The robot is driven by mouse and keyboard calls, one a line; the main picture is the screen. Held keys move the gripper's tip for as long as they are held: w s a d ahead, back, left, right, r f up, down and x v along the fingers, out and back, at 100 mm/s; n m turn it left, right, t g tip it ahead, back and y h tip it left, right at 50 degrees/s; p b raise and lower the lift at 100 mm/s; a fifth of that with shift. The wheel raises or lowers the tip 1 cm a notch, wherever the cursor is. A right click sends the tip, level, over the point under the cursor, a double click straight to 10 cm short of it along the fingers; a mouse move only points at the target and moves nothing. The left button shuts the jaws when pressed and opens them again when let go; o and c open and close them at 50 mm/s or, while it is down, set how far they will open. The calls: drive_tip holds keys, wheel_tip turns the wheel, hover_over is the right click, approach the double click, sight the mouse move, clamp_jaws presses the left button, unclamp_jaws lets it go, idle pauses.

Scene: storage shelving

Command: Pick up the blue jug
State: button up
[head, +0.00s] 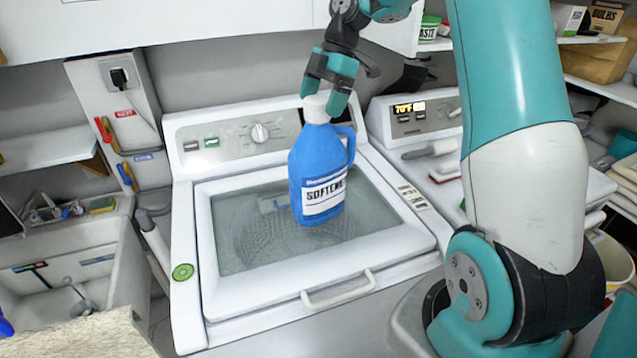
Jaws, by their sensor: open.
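The blue jug (309,163) has a white cap, a side handle and a white label reading "SOFTENER" in part. It stands upright on the glass lid of the white washing machine (207,308). My gripper (327,104) points down from above, with its teal fingers on either side of the jug's white cap. The jaws are open. I cannot tell whether a finger touches the cap.
A utility sink (62,285) is at the left. Shelves with boxes (597,18) are at the upper right. A white cabinet (150,20) hangs above.

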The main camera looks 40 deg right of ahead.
drive_tip(key=shift+x, duration=1.05)
drive_tip(key=shift+c, duration=0.2)
clamp_jaws()
drive_tip(key=shift+w+r, duration=0.1)
drive_tip(key=shift+r, duration=0.05)
drive_tip(key=shift+r, duration=0.1)
